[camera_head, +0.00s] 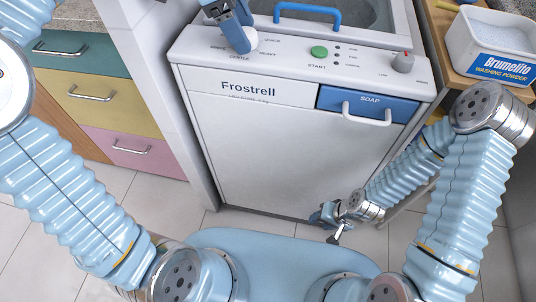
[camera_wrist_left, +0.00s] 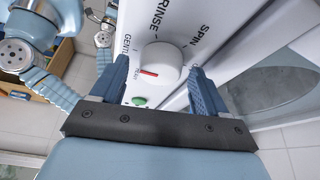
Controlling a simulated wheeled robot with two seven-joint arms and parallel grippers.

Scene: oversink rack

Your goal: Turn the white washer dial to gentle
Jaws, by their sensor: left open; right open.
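The white dial (camera_head: 250,38) is at the left end of the washer's top panel, partly hidden by my left gripper (camera_head: 238,36) in the head view. In the left wrist view the round white dial (camera_wrist_left: 160,62) carries a short red mark near its lower left edge. The words RINSE, SPIN, GENTLE and HEAVY are printed around it. My left gripper (camera_wrist_left: 160,85) is open, with one blue finger on each side of the dial; I cannot tell whether they touch it. My right gripper (camera_head: 328,220) is low in front of the washer, empty and open.
The panel also has a green start button (camera_head: 320,52) and a grey knob (camera_head: 403,62). A blue handle (camera_head: 308,15) is on the lid behind. A blue soap drawer (camera_head: 368,103) is at front right. A washing powder box (camera_head: 490,45) stands on the right shelf.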

